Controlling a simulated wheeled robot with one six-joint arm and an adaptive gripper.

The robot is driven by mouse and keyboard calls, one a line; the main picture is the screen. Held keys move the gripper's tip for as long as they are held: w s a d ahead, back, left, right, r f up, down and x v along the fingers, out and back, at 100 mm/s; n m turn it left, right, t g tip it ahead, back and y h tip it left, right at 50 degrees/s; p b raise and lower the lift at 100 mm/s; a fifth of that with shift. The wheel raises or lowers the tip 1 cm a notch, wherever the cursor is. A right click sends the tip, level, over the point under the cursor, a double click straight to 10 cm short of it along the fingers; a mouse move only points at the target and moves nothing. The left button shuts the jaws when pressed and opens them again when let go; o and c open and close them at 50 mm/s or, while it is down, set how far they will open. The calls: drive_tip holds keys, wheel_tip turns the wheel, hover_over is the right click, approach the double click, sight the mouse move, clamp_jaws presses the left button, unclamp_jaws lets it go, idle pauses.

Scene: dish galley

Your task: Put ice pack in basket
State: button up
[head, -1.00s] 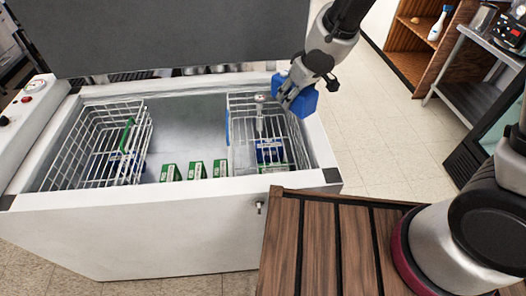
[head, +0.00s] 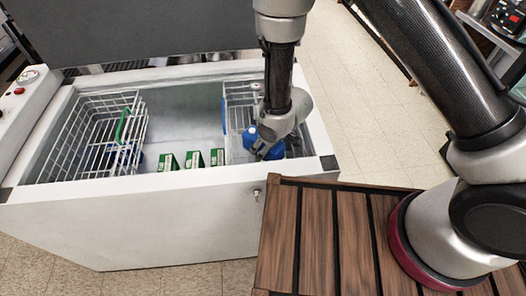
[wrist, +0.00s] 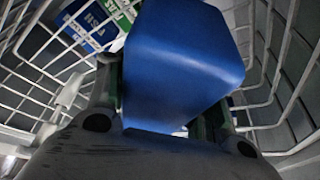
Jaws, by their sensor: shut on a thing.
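The blue ice pack (head: 251,138) is in my gripper (head: 268,146), inside the right wire basket (head: 238,100) of the chest freezer. In the wrist view the ice pack (wrist: 185,62) fills the middle, and my gripper (wrist: 160,112) is shut on it with a finger at either side. White basket wires surround it on both sides. A blue box with white letters (wrist: 88,22) and a green box (wrist: 123,14) lie beyond the ice pack. My arm hides much of this basket in the head view, and I cannot tell whether the ice pack touches anything below.
The freezer (head: 140,228) is open, its grey lid (head: 150,30) raised behind. Several green boxes (head: 193,160) stand on the freezer floor between the baskets. My slatted wooden deck (head: 325,235) is at the front right.

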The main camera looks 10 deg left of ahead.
drive_tip(key=shift+f, duration=2.2)
drive_tip(key=o, duration=1.3)
drive_tip(key=shift+f, duration=0.2)
drive_tip(key=shift+o, duration=0.2)
